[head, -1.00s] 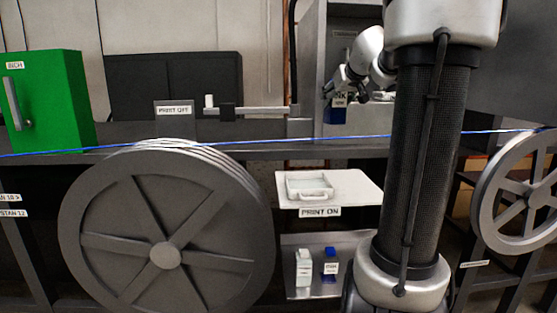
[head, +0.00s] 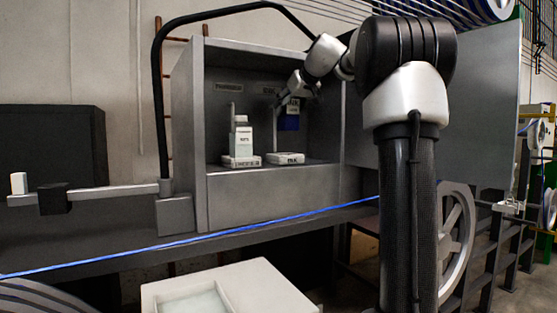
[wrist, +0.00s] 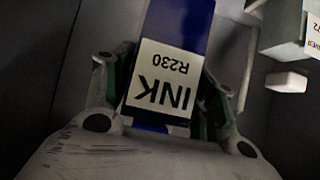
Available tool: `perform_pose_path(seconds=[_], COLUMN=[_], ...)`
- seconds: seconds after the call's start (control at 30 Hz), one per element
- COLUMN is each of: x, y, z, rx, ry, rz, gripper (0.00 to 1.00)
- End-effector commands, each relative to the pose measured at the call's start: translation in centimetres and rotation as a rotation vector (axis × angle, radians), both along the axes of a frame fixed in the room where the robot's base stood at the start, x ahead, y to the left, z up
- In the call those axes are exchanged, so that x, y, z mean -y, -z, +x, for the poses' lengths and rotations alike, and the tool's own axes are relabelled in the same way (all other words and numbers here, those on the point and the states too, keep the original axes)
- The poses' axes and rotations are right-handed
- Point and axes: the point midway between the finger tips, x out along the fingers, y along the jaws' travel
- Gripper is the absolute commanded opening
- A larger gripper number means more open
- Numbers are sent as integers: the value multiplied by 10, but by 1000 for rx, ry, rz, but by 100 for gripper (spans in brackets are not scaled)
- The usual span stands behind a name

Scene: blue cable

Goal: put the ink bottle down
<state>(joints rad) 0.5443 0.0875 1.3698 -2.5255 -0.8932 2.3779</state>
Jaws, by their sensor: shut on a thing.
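The ink bottle is blue with a white label, and my gripper (head: 297,95) is shut on it. In the head view the bottle (head: 289,121) hangs upright inside the open grey cabinet, above a low white holder marked INK (head: 285,158). A gap shows between the bottle and the holder. In the wrist view the bottle (wrist: 185,30) sits between the fingers of my gripper (wrist: 165,85), its label INK R230 upside down. The bottle's far end is cut off there.
A white bottle (head: 241,136) stands on a labelled holder (head: 241,162) left of the INK holder. The grey cabinet (head: 262,200) has side walls and an open door (head: 440,110) at right. A blue cable (head: 230,233) runs across in front, above a white tray (head: 225,290).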

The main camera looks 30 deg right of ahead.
Motion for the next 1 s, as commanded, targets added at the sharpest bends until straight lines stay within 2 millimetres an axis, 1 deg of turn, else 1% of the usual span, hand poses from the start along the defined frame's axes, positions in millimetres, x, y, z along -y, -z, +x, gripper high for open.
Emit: perform_pose_path(seconds=[0.03, 0.07, 0.17, 0.3, 0.47, 0.6, 0.7, 0.8, 1.0], x=[-3, -5, -7, -7, -6, -7, -6, -6, -6], y=[-3, -2, 13, 39, 55, 77, 88, 92, 92], z=[2, 2, 2, 2, 2, 2, 2, 2, 2], rx=[0, -2, -7, -7, -5, -6, -4, -3, -3], ry=[-3, -4, -6, -6, -6, -6, -5, -5, -4], rz=[-2, -2, 0, -1, -1, -1, -2, -3, -3], gripper=[14, 14, 14, 14, 14, 14, 14, 14, 14])
